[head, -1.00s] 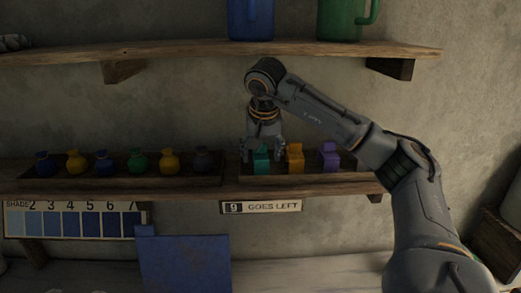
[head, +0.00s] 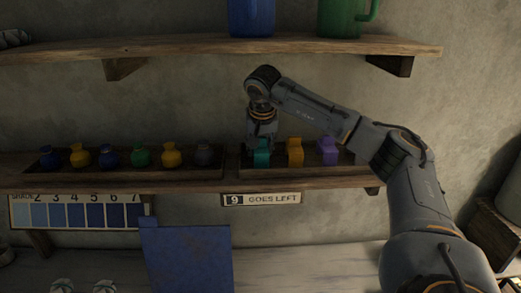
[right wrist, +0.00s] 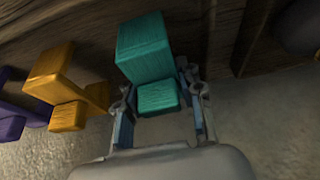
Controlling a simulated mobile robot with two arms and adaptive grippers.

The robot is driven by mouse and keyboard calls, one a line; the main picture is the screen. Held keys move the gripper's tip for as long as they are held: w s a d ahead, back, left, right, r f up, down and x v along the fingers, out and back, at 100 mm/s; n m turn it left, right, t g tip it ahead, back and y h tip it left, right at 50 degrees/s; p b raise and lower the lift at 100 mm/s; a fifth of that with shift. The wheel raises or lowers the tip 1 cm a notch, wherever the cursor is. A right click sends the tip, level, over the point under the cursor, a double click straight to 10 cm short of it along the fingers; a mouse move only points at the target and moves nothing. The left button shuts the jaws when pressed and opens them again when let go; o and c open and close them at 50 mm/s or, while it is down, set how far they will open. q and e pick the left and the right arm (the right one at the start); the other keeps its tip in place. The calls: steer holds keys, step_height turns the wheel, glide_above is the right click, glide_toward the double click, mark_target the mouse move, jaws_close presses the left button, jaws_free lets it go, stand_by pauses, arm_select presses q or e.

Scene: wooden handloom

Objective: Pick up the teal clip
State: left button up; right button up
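The teal clip (head: 261,157) stands upright at the left end of the right-hand wooden tray (head: 310,174) on the lower shelf. My right gripper (head: 262,141) reaches down on it from above. In the right wrist view, the teal clip (right wrist: 146,48) has its small block between the two fingers of the right gripper (right wrist: 160,103), which look closed in on its sides. The clip still appears level with its neighbours in the tray. My left gripper is not in view.
An orange clip (head: 295,153) and a purple clip (head: 328,151) stand to the right in the same tray. Several small coloured jars (head: 139,155) fill the left tray. The upper shelf (head: 220,47) holds a blue vessel (head: 251,16) and a green mug (head: 340,18).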

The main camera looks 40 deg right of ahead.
mark_target(263, 147)
steer(key=c, duration=0.4)
steer(key=shift+o, duration=0.2)
steer(key=shift+s+a+r+b, duration=0.3)
steer(key=shift+b, duration=0.15)
steer(key=s+a+r+b, duration=0.1)
steer(key=s, duration=0.1)
steer(key=s+a+r+b, duration=0.1)
steer(key=s+a, duration=0.1)
steer(key=s+a+r+b, duration=0.1)
steer(key=s+r, duration=0.1)
steer(key=shift+a+b, duration=0.35)
jaws_close()
steer(key=s+a+r+p, duration=0.2)
steer(key=s+a+r, duration=0.1)
steer(key=s, duration=0.1)
steer(key=shift+s+r, duration=0.15)
